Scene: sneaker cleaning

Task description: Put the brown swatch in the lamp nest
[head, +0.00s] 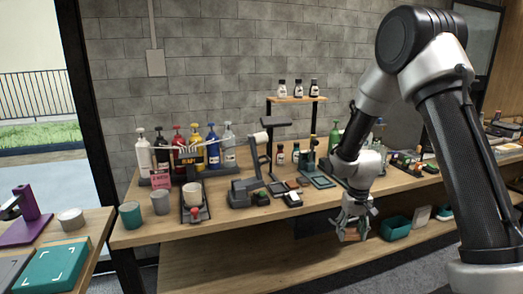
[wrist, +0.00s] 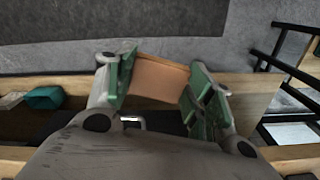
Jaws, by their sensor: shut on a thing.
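My gripper (head: 354,222) is shut on a tan-brown block, the brown swatch (head: 350,235), in front of the long table's front edge. In the wrist view the swatch (wrist: 159,79) sits between the green finger pads of my gripper (wrist: 158,88). A jointed grey lamp-like stand (head: 256,162) with a pale head stands on the table, left of my gripper and apart from it. Small dark holders with coloured pieces (head: 292,197) lie to the right of its base. I cannot tell which spot is the lamp nest.
Pump bottles (head: 185,150) line the back left of the long table (head: 140,232). Cups (head: 160,202) stand at its front left. A teal bin (head: 395,228) sits on the lower shelf (head: 240,265), right of my gripper. The shelf's left and middle are clear.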

